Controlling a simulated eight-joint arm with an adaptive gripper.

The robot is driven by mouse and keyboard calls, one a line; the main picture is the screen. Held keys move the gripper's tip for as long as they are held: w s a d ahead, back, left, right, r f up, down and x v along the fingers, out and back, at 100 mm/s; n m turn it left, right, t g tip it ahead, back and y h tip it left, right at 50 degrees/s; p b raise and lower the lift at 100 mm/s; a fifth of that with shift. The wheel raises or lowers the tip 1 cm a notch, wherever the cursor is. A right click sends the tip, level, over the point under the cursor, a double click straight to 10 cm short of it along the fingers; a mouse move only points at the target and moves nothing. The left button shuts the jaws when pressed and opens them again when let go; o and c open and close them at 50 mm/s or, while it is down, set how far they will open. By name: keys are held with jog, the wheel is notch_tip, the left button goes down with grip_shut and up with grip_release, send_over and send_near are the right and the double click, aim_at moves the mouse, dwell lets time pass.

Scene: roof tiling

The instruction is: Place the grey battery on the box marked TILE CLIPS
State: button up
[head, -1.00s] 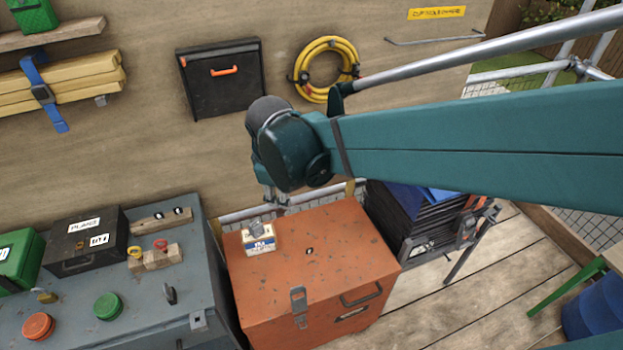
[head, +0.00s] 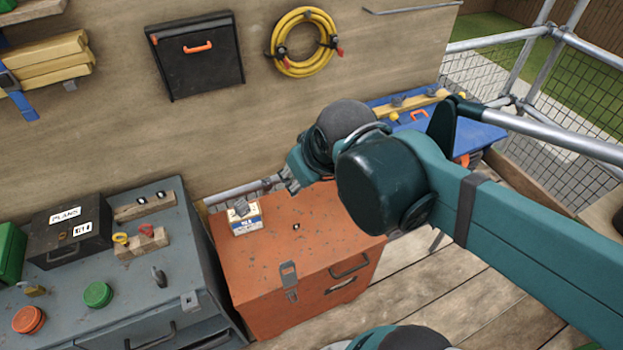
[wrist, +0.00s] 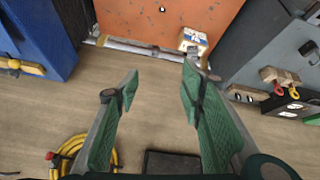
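A small white, blue and yellow box (head: 247,222) stands on the orange chest, near its back left corner. Its lettering is too small to read fully. A small grey block (head: 240,207), which looks like the grey battery, rests on top of it. The box also shows in the wrist view (wrist: 193,40), beyond the right fingertip. My gripper (head: 288,182) is in the air to the right of the box, near the chest's back edge. In the wrist view its green-padded fingers (wrist: 158,76) are wide apart with nothing between them.
A grey cabinet (head: 120,290) with a black PLANS case (head: 68,228) stands left. A blue chest (head: 466,138) is at the back right. A yellow hose (head: 303,42) hangs on the wooden wall.

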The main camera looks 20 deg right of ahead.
jog(key=shift+s+d+m+t, duration=0.2)
jog(key=shift+s+d+m, duration=0.05)
jog(key=shift+s+m, duration=0.35)
jog(key=shift+s+d+m+t, duration=0.2)
jog(key=shift+s+m, duration=0.3)
jog(key=shift+s, duration=0.05)
dwell(0.6)
